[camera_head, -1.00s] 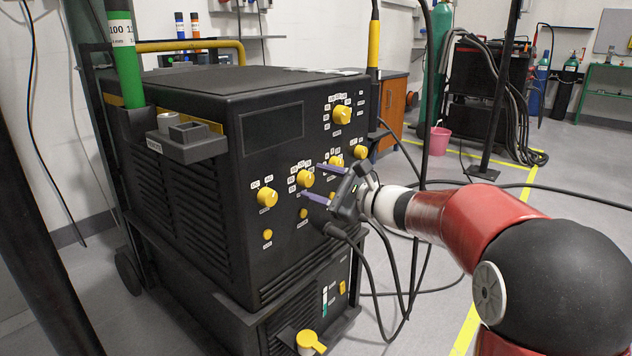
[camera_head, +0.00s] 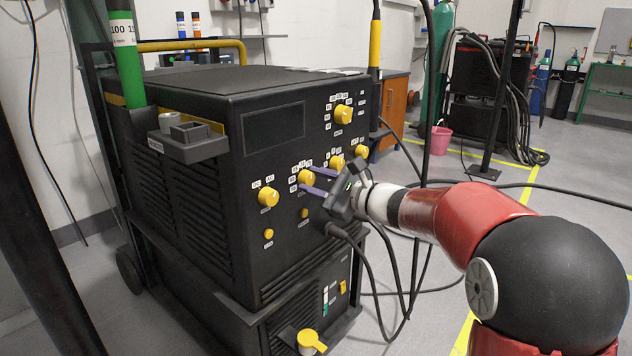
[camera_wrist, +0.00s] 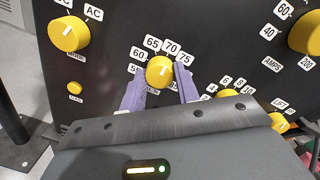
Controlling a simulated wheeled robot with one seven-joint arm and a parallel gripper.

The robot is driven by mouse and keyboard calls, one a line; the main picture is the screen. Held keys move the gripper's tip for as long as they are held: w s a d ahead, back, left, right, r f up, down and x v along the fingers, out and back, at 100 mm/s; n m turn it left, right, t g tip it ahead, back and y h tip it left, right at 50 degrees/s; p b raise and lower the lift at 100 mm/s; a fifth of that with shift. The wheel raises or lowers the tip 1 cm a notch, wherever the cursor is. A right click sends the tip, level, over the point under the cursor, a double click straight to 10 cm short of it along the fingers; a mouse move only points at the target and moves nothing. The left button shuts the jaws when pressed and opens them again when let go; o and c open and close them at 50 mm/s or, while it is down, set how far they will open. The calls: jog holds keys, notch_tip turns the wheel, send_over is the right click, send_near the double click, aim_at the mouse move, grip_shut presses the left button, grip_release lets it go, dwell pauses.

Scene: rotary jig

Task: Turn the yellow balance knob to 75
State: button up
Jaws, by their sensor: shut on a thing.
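The yellow balance knob (camera_head: 306,177) is on the front panel of the black machine. In the wrist view the knob (camera_wrist: 160,71) has labels from the 50s to 75 around its top; its white mark points up, slightly right, roughly toward 70. My gripper (camera_head: 304,178) is at the knob from the front, with a purple finger on each side of it. In the wrist view my gripper (camera_wrist: 160,84) is shut on the knob. The fingers partly cover the lower labels. The knob's name plate is hidden.
Other yellow knobs sit close by: the AC knob (camera_wrist: 69,33) at left, the amps knob (camera_wrist: 306,34) at upper right, and two lower right. A cable plug (camera_head: 337,230) sticks out below my gripper. Cables hang in front of the panel.

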jog(key=m+p, duration=0.1)
jog(key=m, duration=0.2)
jog(key=shift+m+p, duration=0.4)
jog(key=shift+m+t+p, duration=0.3)
jog(key=shift+m+p, duration=0.8)
jog(key=shift+m, duration=1)
jog(key=shift+f, duration=0.1)
jog(key=o, duration=1)
jog(key=shift+c, duration=0.2)
jog(key=v, duration=0.8)
